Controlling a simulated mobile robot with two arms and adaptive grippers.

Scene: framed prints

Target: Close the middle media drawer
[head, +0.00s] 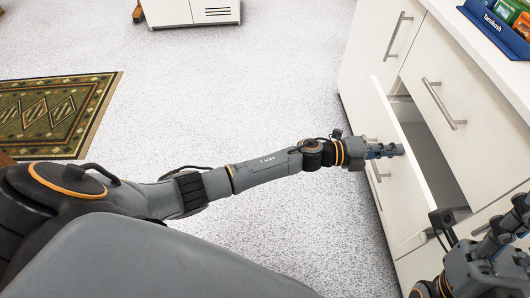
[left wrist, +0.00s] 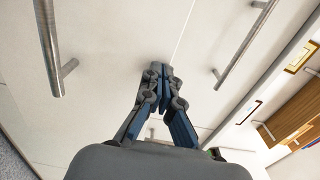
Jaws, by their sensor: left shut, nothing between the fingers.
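A white drawer (head: 402,185) stands pulled out from the white cabinet at the right of the head view, with its grey inside (head: 432,155) showing. It is the only drawer seen open. My left gripper (head: 397,150) is at the drawer's front panel, near its bar handle. Its fingers are shut and empty. In the left wrist view the shut fingertips (left wrist: 161,72) point at white fronts, close to a seam; I cannot tell whether they touch. Bar handles show on the left (left wrist: 50,50) and right (left wrist: 246,45). My right gripper (head: 495,250) is partly seen at the lower right; its fingers are unclear.
Shut fronts with bar handles (head: 443,104) adjoin the open drawer. A blue tray (head: 492,30) with colourful packets is on the cabinet's white top. A patterned rug (head: 50,112) lies at the left, and a white unit (head: 190,12) stands at the back. The speckled floor between is clear.

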